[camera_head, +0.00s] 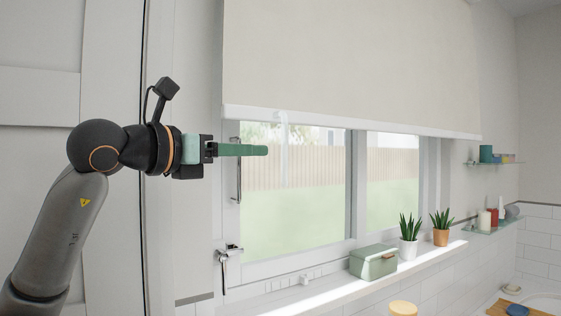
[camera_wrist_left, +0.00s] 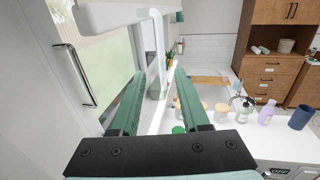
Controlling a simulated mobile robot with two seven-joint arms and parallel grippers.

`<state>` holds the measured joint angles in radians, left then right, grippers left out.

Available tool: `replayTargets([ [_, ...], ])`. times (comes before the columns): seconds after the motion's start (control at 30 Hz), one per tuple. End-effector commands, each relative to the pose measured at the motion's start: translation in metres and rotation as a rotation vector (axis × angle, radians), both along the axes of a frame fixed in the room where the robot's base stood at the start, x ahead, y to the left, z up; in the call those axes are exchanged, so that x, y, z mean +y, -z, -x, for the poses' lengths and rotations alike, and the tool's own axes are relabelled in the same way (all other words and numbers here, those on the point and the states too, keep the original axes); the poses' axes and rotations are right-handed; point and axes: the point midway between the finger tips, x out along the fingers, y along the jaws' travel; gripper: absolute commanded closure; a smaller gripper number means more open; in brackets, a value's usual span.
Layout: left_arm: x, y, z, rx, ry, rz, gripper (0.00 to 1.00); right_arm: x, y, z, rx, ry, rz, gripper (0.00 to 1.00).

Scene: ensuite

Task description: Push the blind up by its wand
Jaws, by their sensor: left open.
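The cream roller blind (camera_head: 345,50) hangs partly down over the window, with a white bottom bar (camera_head: 350,123). The bar also shows at the top of the left wrist view (camera_wrist_left: 105,17). A pale wand (camera_head: 284,145) hangs from the bar, faint against the glass. In the left wrist view the wand (camera_wrist_left: 156,50) hangs ahead, lined up with the gap between the fingers. My left gripper (camera_head: 266,150) is open and empty below the bar, its green fingers pointing right. The fingertips are just left of the wand, apart from it in the head view. My right gripper is out of view.
A window handle (camera_head: 238,175) and a lower latch (camera_head: 229,251) are near my left gripper. The sill holds a green box (camera_head: 373,262) and two potted plants (camera_head: 409,240). Glass shelves (camera_head: 493,227) are on the right wall. The space before the glass is free.

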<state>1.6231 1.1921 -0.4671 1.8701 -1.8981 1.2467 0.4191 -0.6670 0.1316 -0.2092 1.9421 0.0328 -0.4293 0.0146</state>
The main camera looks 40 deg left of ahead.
Motion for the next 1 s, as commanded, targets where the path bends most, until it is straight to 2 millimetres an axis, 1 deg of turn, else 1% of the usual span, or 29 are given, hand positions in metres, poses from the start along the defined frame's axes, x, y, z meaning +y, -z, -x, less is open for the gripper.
replayTargets([
  [0.1, -0.004, 0.001, -0.001, -0.001, 0.014, -0.001, 0.54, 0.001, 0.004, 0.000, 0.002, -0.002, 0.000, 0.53],
  [0.27, -0.007, 0.000, -0.008, 0.000, 0.020, 0.000, 0.54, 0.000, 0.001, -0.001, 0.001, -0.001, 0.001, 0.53],
  [0.37, -0.009, 0.000, -0.021, 0.002, 0.019, 0.000, 0.54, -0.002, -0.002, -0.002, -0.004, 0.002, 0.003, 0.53],
  [0.57, -0.017, -0.001, -0.061, 0.003, 0.019, 0.000, 0.54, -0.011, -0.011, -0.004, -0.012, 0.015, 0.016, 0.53],
  [0.73, -0.023, -0.001, -0.093, 0.003, 0.018, 0.001, 0.54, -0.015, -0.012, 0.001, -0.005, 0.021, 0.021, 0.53],
  [0.9, -0.027, 0.000, -0.115, 0.001, 0.017, 0.000, 0.54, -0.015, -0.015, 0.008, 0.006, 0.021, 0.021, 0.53],
  [1.0, -0.028, 0.000, -0.121, 0.000, 0.017, 0.000, 0.54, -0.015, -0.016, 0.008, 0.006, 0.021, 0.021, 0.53],
])
